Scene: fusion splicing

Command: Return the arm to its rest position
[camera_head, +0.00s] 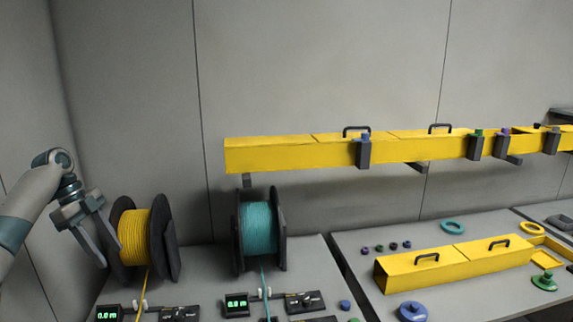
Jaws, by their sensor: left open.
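My left gripper (96,243) is at the left of the head view, open and empty, with its fingers pointing down. It is in front of and to the left of the yellow cable spool (134,236), overlapping its black left flange in the picture. I cannot tell whether it touches the flange. My left arm comes in from the left edge. My right gripper is not in view.
A teal cable spool (257,230) stands right of the yellow one. Meters (237,304) sit in front. A yellow duct (290,154) runs along the wall. A lidded yellow box (408,269) and a blue disc (412,311) are on the right table. The wall above is clear.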

